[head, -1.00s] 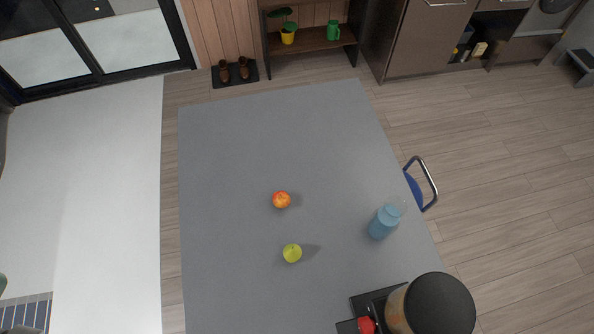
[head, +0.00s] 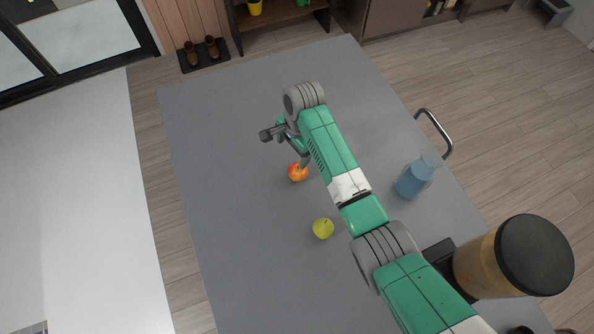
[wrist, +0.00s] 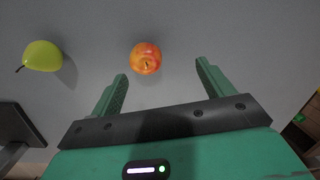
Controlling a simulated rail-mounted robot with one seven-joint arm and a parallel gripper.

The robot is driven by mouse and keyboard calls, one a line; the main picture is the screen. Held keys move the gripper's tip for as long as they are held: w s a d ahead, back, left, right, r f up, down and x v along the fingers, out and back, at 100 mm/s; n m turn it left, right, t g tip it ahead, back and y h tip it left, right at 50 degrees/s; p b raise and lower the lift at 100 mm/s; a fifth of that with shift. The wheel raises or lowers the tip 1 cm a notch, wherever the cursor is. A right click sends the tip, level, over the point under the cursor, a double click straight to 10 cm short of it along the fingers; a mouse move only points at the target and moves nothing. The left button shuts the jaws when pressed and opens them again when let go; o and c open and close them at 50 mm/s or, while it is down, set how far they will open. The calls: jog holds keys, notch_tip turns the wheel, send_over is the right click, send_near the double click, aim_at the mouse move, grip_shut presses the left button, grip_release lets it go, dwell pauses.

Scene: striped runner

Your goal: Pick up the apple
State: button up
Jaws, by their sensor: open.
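The red-orange apple (head: 298,173) lies on the grey table (head: 225,230) in the head view, right by my gripper. In the wrist view the apple (wrist: 146,58) sits ahead of and between the lines of the two green fingers, slightly left of centre. My gripper (wrist: 160,75) is open and empty. In the head view my gripper (head: 292,150) is over the table just above the apple in the picture, partly hidden by my arm. Whether a finger touches the apple cannot be told in the head view; in the wrist view they look apart.
A yellow-green pear (head: 323,228) lies nearer to me on the table and shows at the left of the wrist view (wrist: 42,56). A blue bottle (head: 414,179) stands to the right. A large dark-lidded jar (head: 485,265) stands at the near right. The table's left side is clear.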

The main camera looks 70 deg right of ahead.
aim_at(298, 169)
jog(key=s, duration=0.1)
jog(key=s+f, duration=0.1)
jog(key=s+f+m, duration=0.1)
jog(key=shift+d+g+y, duration=0.25)
jog(key=shift+g+y, duration=0.05)
jog(key=shift+y, duration=0.1)
jog(key=shift+w+a+f+b, duration=0.15)
jog(key=shift+a+f+b, duration=0.05)
jog(key=shift+f, duration=1.1)
jog(key=shift+w+a+f+b, duration=0.15)
jog(key=shift+w+a+f, duration=0.05)
jog(key=shift+f, duration=1.05)
jog(key=shift+w+a+f+b, duration=0.15)
jog(key=shift+a+f+b, duration=0.05)
jog(key=shift+f, duration=1.1)
jog(key=c, duration=1.1)
jog(key=shift+c, duration=0.2)
jog(key=shift+r, duration=0.1)
